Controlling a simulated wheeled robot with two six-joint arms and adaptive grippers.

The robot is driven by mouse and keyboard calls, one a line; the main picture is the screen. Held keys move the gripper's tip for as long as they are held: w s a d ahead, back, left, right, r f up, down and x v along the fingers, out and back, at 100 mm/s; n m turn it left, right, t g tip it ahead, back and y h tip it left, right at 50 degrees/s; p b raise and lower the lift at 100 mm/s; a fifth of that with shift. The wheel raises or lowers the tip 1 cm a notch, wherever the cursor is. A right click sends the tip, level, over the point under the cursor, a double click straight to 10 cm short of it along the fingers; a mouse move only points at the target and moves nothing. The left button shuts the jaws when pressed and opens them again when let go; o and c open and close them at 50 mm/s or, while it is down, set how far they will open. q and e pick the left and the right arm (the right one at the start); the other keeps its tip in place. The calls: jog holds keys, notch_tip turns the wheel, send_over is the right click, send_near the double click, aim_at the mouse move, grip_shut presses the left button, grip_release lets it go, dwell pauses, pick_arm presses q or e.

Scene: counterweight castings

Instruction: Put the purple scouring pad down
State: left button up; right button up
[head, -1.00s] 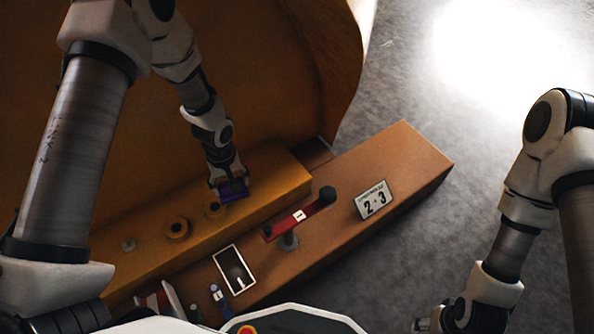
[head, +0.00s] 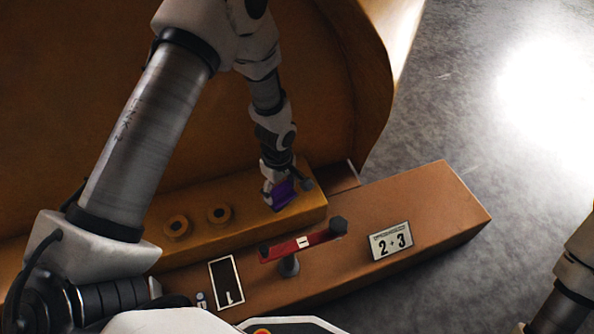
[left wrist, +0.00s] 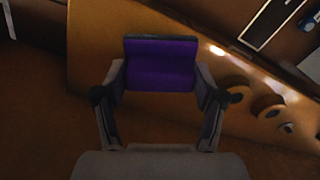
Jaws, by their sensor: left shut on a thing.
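The purple scouring pad (head: 284,194) is a small block with a dark edge layer. My left gripper (head: 276,187) is shut on it, over the right end of the ochre ledge (head: 250,222). In the left wrist view the pad (left wrist: 160,66) sits between the two fingers, with the ledge behind it. I cannot tell whether the pad touches the ledge. My right arm enters at the lower right of the head view, and its gripper is out of the picture.
Two round bosses (head: 177,227) (head: 218,214) stand on the ledge left of the pad. In front lies a brown beam (head: 440,210) with a red lever (head: 302,244), a "2 · 3" sign (head: 391,241) and a white-framed dark panel (head: 227,281). Grey floor is at right.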

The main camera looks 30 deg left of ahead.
pick_arm(q)
jog(key=w+b, duration=0.1)
jog(key=w, duration=0.1)
jog(key=w+f+b, duration=0.1)
jog(key=w, duration=0.4)
jog(key=shift+w+d+f+b, duration=0.1)
jog(key=shift+d+f+b, duration=0.05)
jog(key=shift+d+b, duration=0.25)
jog(key=shift+w+f, duration=0.1)
jog(key=shift+w, duration=0.1)
notch_tip(320, 180, down, 3)
jog(key=b, duration=0.2)
jog(key=shift+f+b, duration=0.1)
jog(key=shift+b, duration=0.25)
jog(key=shift+r, duration=0.25)
jog(key=shift+c, duration=0.4)
jog(key=shift+f, duration=0.1)
jog(key=o, duration=1.1)
jog(key=shift+f, duration=0.1)
